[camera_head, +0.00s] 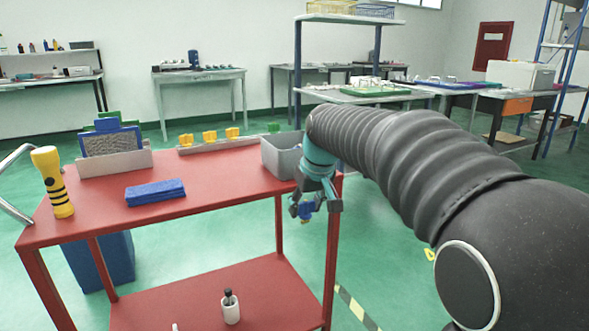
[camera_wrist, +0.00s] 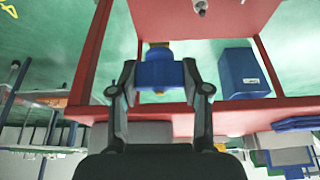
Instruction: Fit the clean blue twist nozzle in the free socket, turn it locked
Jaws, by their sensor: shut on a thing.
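The blue twist nozzle (camera_wrist: 160,75) is between the fingers of my gripper (camera_wrist: 158,88) in the wrist view, with a yellow-brown part at its far end. In the head view my gripper (camera_head: 306,208) hangs beside the right end of the red cart, below its top, and the blue nozzle (camera_head: 305,211) shows partly between the fingers. A grey rail (camera_head: 215,146) along the cart's back edge carries several yellow pieces (camera_head: 210,136). I cannot make out a free socket.
The red cart top (camera_head: 215,175) holds a grey bin (camera_head: 283,156) at the right, a blue pad (camera_head: 155,192), a yellow flashlight (camera_head: 52,182) and a grey holder with boards (camera_head: 115,160). A bottle (camera_head: 230,307) stands on the lower shelf. The cart's front right top is clear.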

